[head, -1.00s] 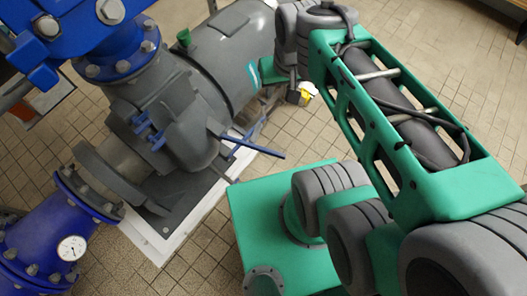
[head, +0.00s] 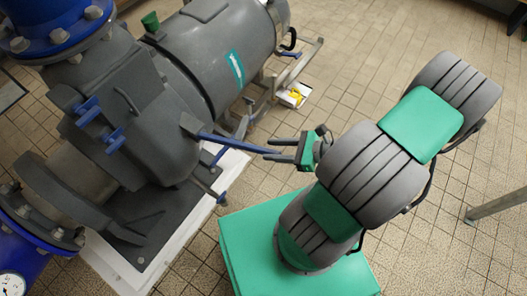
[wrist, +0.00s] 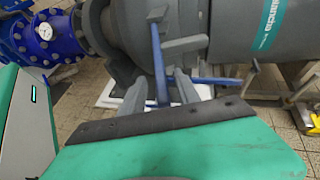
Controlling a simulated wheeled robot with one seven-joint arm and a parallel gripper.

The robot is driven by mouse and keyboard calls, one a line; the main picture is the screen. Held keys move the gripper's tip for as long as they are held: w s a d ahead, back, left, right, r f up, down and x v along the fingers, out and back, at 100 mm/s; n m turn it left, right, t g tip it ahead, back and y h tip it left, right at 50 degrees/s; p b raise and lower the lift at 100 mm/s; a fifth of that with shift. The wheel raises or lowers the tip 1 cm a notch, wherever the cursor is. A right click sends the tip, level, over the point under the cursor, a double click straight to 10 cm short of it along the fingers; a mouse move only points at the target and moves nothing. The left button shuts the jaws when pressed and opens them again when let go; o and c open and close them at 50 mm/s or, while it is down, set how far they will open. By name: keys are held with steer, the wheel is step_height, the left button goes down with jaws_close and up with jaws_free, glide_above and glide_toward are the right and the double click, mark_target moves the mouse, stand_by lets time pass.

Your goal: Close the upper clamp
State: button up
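The upper clamp's long blue lever (head: 232,143) sticks out to the right from the grey pump housing (head: 115,130) in the head view. In the wrist view a blue lever (wrist: 158,62) stands upright ahead of my gripper. A second, lower blue lever (head: 215,186) sits beneath it in the head view; it runs sideways in the wrist view (wrist: 213,80). My gripper (head: 281,150) is at the free end of the long lever, its two fingers apart on either side of the tip. The wrist view also shows the spread fingers (wrist: 159,92). Contact with the lever cannot be told.
Two short blue handles (head: 101,120) are on the pump housing's front. A green cap (head: 150,20) tops the pump. A blue pipe with a gauge (head: 13,283) is at lower left. A small yellow and white object (head: 294,95) lies behind. Tiled floor is open at right.

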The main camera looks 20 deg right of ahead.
mark_target(266, 150)
steer(key=x, duration=0.3)
steer(key=shift+w+a+f+b, duration=0.2)
steer(key=shift+a+b, duration=0.1)
steer(key=shift+b, duration=0.05)
jaws_close()
stand_by(1.1)
